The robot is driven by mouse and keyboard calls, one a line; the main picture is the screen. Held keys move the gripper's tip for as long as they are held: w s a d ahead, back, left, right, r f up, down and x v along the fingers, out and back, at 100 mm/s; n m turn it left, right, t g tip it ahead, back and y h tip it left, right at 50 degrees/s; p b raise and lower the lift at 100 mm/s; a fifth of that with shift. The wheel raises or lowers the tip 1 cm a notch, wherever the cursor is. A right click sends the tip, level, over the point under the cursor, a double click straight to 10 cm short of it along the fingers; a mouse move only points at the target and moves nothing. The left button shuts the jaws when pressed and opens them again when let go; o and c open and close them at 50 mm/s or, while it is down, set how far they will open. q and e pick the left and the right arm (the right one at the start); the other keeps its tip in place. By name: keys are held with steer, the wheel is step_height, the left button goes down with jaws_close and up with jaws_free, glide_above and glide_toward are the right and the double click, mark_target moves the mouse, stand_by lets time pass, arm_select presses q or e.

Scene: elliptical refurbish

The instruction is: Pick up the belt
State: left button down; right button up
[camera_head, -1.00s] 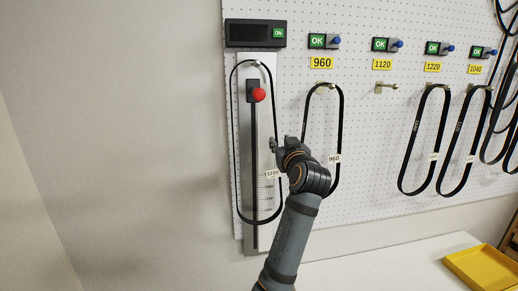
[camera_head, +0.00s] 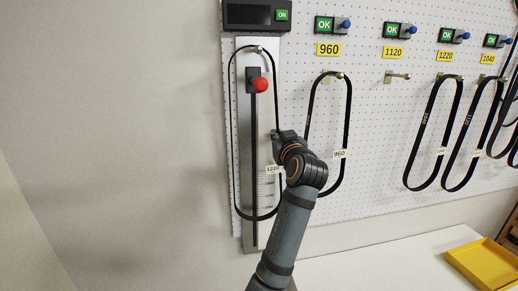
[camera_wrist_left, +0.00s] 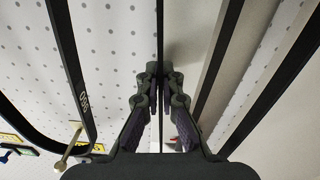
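A black belt (camera_head: 234,150) with a 1220 tag hangs as a long loop on the measuring gauge (camera_head: 247,235), around its upper peg and scale. My left gripper (camera_head: 278,136) is at the right strand of this loop, above the tag. In the left wrist view the fingertips (camera_wrist_left: 161,74) are close together with the dark strand (camera_wrist_left: 160,25) between them, and they look closed on it. The arm hides part of the strand's lower right side. My right gripper is in neither view.
A 960 belt (camera_head: 348,110) hangs close to the right of my left gripper. The 1120 hook (camera_head: 398,76) is empty. More belts (camera_head: 460,135) hang further right. The gauge has a red knob (camera_head: 261,85). A yellow tray (camera_head: 485,263) lies on the white table (camera_head: 390,265).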

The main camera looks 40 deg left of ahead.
arm_select(q)
steer(key=shift+d, duration=0.1)
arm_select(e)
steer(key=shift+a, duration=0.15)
arm_select(q)
steer(key=shift+s+d+b, duration=0.1)
steer(key=shift+b, duration=0.4)
step_height(320, 180, up, 7)
steer(key=b, duration=0.4)
steer(key=b+v, duration=1.9)
steer(key=b, duration=0.7)
steer(key=shift+s+d+b, duration=0.2)
steer(key=shift+d+b, duration=0.1)
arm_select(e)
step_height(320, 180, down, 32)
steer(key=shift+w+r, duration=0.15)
